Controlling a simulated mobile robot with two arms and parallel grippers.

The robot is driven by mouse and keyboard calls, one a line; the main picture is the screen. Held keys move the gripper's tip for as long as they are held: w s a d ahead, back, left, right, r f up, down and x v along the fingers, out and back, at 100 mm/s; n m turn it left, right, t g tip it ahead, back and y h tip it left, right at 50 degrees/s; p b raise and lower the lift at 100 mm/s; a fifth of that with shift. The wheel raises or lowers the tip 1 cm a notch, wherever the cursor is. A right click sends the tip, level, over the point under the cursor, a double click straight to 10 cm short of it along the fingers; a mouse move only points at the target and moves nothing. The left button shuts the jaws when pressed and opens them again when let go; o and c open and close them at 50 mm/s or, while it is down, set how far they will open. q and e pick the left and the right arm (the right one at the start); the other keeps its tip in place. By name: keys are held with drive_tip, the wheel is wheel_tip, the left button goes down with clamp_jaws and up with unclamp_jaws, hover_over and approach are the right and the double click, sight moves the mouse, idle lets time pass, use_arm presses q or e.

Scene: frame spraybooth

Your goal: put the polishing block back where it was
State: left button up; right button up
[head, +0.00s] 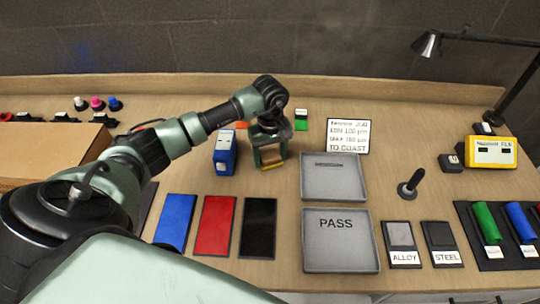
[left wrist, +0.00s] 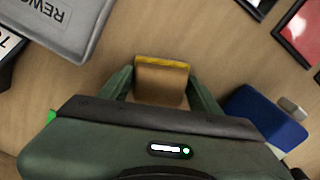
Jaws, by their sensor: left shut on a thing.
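My left gripper (head: 269,158) reaches down close to the wooden table, between a blue box and the upper grey tray. It is shut on a small tan block with a yellow edge, which I take for the polishing block. The block (left wrist: 161,85) shows between the two green fingers in the left wrist view. In the head view the gripper mostly hides it, leaving a yellowish strip low between the fingers. I cannot tell whether the block touches the table. My right gripper is in neither view.
The blue box (head: 225,160) stands close left of the gripper. The upper grey tray (head: 333,195) and PASS tray (head: 340,261) lie to the right. Blue (head: 175,220), red (head: 216,225) and black (head: 258,228) panels lie in front.

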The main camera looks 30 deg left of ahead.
sight(270, 155)
use_arm(q)
drive_tip(key=o, duration=1.5)
drive_tip(key=shift+c, duration=0.2)
drive_tip(key=shift+r+p, duration=0.25)
drive_tip(key=shift+p, duration=0.05)
drive_tip(key=shift+w+r+b, duration=0.1)
drive_tip(key=shift+r+b, duration=0.25)
drive_tip(key=shift+r, duration=0.05)
wheel_tip(270, 155, up, 11)
drive_tip(key=b, duration=0.3)
